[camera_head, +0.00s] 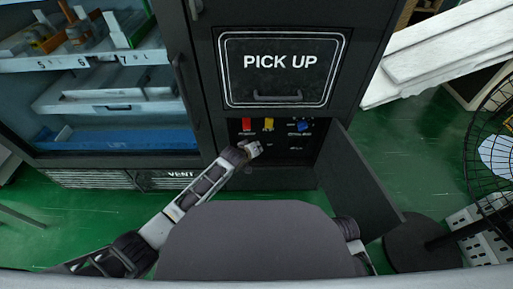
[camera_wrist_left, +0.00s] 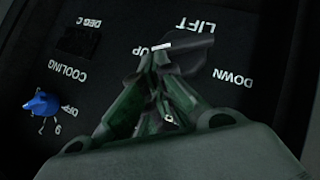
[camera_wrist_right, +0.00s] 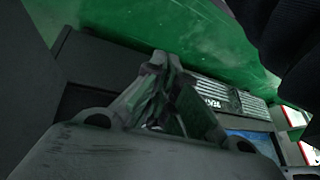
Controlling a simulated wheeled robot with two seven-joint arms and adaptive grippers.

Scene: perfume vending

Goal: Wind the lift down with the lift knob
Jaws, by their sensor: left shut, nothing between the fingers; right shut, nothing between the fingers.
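The dark lift knob (camera_wrist_left: 192,56) shows in the left wrist view on a black panel, under an upside-down LIFT label. A white pointer mark on it lies next to the UP label; the DOWN label is on the right. My left gripper (camera_wrist_left: 164,52) is shut and empty, its tips right at the knob and covering part of it. I cannot tell whether they touch. In the head view my left gripper (camera_head: 256,148) is at the lower left of the control recess, where the knob cannot be made out. My right gripper (camera_wrist_right: 162,62) is shut and empty, away from the panel.
A blue cooling knob (camera_wrist_left: 40,103) sits on the same panel. Red (camera_head: 246,124) and yellow (camera_head: 268,124) parts are higher in the recess. An open dark door (camera_head: 358,185) stands right of it. The PICK UP hatch (camera_head: 280,70) is above. Green floor lies in front.

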